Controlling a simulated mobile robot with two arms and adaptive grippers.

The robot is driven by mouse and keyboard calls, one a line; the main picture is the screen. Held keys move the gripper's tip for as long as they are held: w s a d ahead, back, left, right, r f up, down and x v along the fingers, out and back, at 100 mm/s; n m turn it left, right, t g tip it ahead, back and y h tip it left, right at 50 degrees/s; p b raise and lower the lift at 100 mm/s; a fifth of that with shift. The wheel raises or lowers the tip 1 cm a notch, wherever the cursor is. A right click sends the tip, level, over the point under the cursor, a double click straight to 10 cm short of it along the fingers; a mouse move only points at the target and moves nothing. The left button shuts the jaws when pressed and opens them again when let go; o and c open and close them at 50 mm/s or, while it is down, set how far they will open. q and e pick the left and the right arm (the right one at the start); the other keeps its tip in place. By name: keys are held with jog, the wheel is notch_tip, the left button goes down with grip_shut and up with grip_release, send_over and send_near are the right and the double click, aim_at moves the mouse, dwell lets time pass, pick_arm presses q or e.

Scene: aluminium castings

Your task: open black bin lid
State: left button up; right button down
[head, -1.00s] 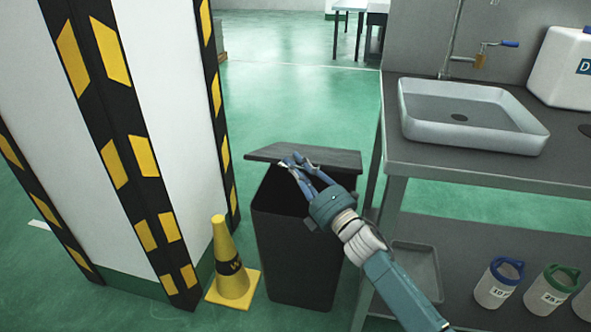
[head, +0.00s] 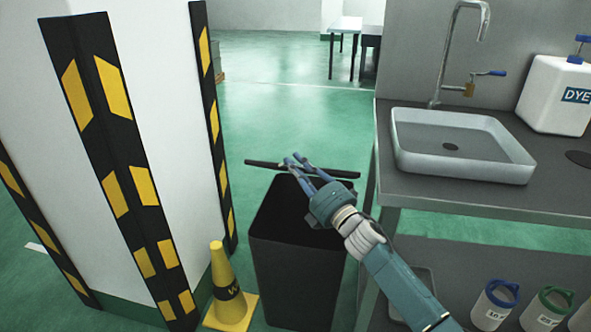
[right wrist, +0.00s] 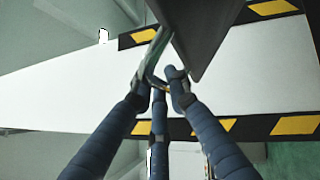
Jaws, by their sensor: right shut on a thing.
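The black bin (head: 297,275) stands on the green floor between the yellow cone and the grey bench. Its mouth is open and its inside looks dark and empty as far as I can see. Its black lid (head: 263,163) is raised at the back of the bin and shows nearly edge-on as a thin bar. My right gripper (head: 296,164), with blue fingers, is shut on the lid near its middle. In the right wrist view the lid is likely the dark panel (right wrist: 207,35) beyond the fingertips (right wrist: 160,82). My left gripper is out of view.
A white pillar with black and yellow guards (head: 118,180) and a yellow cone (head: 228,290) stand left of the bin. The grey bench (head: 480,205) with a sink (head: 460,145) and a white dye container (head: 555,95) is at right.

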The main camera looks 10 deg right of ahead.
jog(key=shift+w+d+r, duration=0.1)
jog(key=shift+w+d, duration=0.05)
jog(key=shift+d, duration=0.05)
jog(key=c, duration=1.9)
grip_release()
jog(key=shift+c, duration=0.2)
jog(key=v, duration=0.7)
jog(key=shift+s+d, duration=0.15)
jog(key=shift+s, duration=0.05)
